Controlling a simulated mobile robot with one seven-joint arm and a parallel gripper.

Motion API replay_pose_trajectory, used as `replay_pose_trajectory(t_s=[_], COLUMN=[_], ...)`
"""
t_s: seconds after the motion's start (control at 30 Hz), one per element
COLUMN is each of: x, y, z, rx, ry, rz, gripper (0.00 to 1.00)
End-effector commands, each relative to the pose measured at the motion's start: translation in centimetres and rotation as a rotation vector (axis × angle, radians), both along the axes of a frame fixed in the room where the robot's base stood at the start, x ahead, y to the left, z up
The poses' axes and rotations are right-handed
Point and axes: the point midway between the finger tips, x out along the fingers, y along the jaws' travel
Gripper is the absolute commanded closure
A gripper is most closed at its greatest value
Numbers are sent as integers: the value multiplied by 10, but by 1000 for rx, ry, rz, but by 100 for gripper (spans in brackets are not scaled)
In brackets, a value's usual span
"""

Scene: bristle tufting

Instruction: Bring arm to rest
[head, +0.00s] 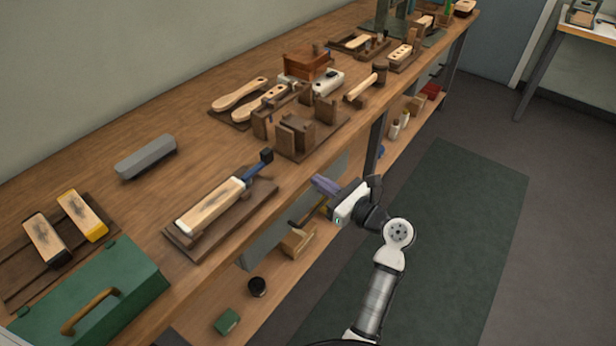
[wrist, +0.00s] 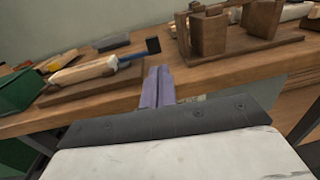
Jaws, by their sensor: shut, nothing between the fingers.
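My gripper (head: 322,184) is at the front edge of the long wooden workbench (head: 200,130), beside the block holders. Its purple fingers are together and hold nothing. In the wrist view the fingers (wrist: 157,88) point at the bench's front edge. My arm reaches up from the bottom of the head view, over the floor in front of the bench.
On the bench are a wooden board with a pale block and blue-handled tool (head: 212,205), wooden block holders (head: 296,135), a grey block (head: 146,157) and a green toolbox (head: 120,300). A lower shelf holds small items. A dark green mat (head: 450,220) lies on clear floor.

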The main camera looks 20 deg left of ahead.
Motion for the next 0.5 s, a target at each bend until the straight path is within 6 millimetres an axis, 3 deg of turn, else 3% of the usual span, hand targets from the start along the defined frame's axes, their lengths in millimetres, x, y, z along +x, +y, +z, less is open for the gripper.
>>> replay_pose_trajectory(t_s=[0.3, 0.43, 0.5], x=[-2, 9, 16], y=[-3, 24, 51], z=[3, 25, 50], rx=[-9, -103, -194], ry=[-18, -204, -406], rz=[-1, -35, -75], gripper=[100, 100, 100])
